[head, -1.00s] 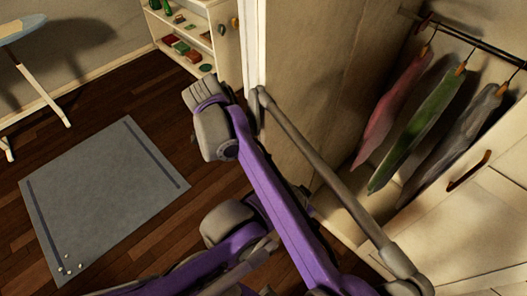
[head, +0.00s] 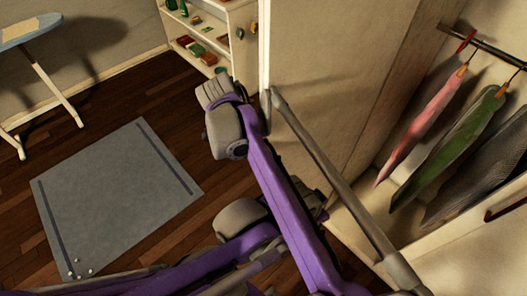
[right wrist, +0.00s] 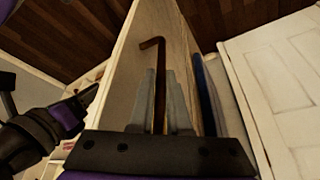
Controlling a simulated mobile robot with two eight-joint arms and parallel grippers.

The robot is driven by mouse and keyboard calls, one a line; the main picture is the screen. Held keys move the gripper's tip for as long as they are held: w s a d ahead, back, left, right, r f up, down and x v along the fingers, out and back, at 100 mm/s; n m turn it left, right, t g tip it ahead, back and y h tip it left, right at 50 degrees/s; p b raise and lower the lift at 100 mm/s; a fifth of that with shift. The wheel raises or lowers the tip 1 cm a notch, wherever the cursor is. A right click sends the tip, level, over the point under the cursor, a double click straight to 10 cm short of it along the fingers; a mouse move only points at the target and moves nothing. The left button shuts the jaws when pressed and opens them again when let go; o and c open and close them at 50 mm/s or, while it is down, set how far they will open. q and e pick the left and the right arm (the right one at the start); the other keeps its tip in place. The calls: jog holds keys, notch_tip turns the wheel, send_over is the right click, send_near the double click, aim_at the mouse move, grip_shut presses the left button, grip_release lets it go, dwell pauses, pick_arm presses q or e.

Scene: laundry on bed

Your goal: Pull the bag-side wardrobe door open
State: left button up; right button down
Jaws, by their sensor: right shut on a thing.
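The wardrobe door (head: 325,75) stands open in the head view, a tall cream panel with a pale edge beside the hanging clothes. In the right wrist view the door (right wrist: 145,30) carries a dark brown bar handle (right wrist: 152,43). My right gripper (right wrist: 161,72) is shut on this handle, one grey finger on each side of it. In the head view my purple arm reaches to the door's edge, but the fingers and handle are hidden there. My left gripper cannot be made out. No bag can be made out.
Pink, green and grey clothes (head: 435,120) hang from a rail inside the wardrobe. A cream panel with another brown handle (head: 507,207) is at the right. A small shelf (head: 205,30) stands behind the door.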

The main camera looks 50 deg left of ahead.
dwell(0.4)
jog(key=c, duration=0.9)
grip_release()
jog(key=v, duration=1)
jog(key=shift+a+r, duration=0.1)
jog(key=shift+r, duration=0.3)
jog(key=shift+s, duration=0.15)
